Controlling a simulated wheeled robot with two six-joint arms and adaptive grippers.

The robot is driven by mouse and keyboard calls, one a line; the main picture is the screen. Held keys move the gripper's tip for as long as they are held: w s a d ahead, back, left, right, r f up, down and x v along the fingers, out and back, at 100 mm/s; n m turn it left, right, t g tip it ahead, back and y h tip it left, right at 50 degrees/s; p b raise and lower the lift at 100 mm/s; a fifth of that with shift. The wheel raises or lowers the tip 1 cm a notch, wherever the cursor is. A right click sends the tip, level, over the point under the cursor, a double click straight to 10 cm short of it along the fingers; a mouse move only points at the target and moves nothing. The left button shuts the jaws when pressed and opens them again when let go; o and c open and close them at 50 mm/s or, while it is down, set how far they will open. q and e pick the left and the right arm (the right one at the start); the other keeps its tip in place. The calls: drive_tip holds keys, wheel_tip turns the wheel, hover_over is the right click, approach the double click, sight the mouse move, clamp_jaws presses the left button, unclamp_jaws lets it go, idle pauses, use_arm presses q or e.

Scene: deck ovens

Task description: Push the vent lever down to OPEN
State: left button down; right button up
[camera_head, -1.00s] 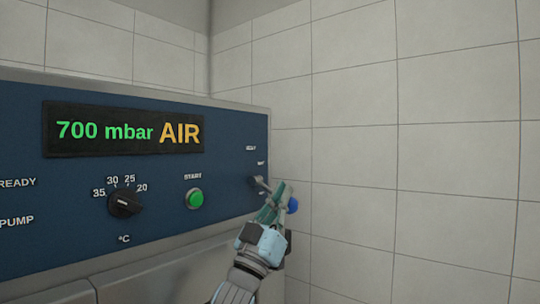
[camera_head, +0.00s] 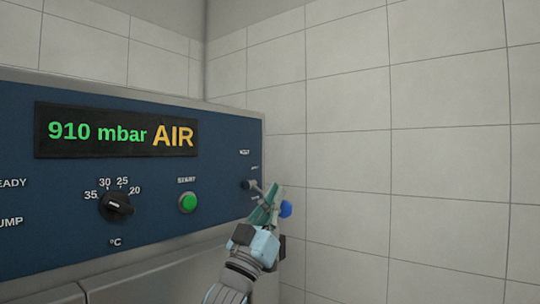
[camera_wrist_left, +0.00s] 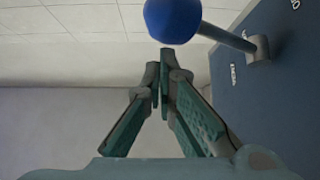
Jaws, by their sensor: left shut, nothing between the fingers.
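The vent lever is a grey rod with a blue ball knob (camera_head: 286,209) at the right end of the blue panel. It points out from its pivot and slants down to the right in the head view. My left gripper (camera_head: 275,192) is shut and empty, its fingers upright beside the lever and partly covering its rod. In the left wrist view the blue knob (camera_wrist_left: 172,20) is just beyond the closed fingertips (camera_wrist_left: 160,70), with the rod running right to the panel. I cannot tell whether they touch. The small labels by the lever are too blurred to read. My right gripper is out of view.
The panel carries a display (camera_head: 116,132) reading 910 mbar AIR, a black temperature dial (camera_head: 116,205) and a green START button (camera_head: 188,202). A tiled wall (camera_head: 400,150) stands close to the right of the lever.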

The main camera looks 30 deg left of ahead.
use_arm(q)
wheel_tip(320, 180, up, 9)
drive_tip(key=shift+f, duration=0.2)
idle(0.5)
